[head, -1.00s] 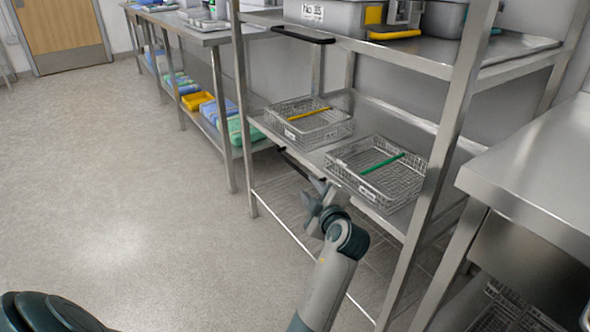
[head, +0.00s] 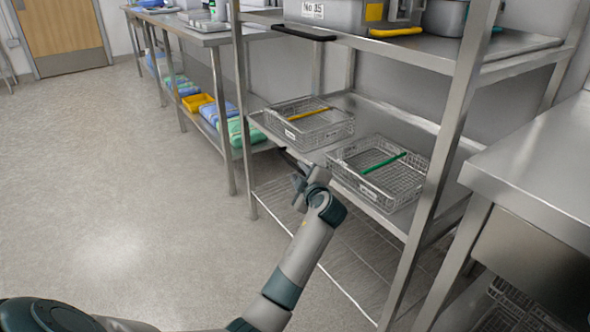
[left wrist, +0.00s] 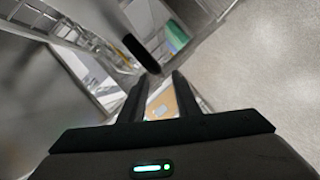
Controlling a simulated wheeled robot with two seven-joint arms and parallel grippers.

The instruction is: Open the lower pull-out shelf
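The lower pull-out shelf (head: 318,155) is a metal shelf in the steel rack, carrying two wire baskets. Its black handle (head: 290,159) is on the front edge, partly hidden behind my left gripper (head: 298,182). In the left wrist view the handle (left wrist: 142,53) is a dark bar just beyond the fingertips. There my left gripper (left wrist: 157,85) has its two fingers apart with nothing between them. The handle appears ahead of the fingers rather than between them. The shelf looks pushed in. My right gripper is not in view.
One wire basket (head: 291,135) holds a yellow strip, another (head: 345,178) a green one. The upper shelf (head: 430,58) has its own black handle (head: 303,33) and grey bins. A steel table (head: 540,150) stands at right. The floor at left is clear.

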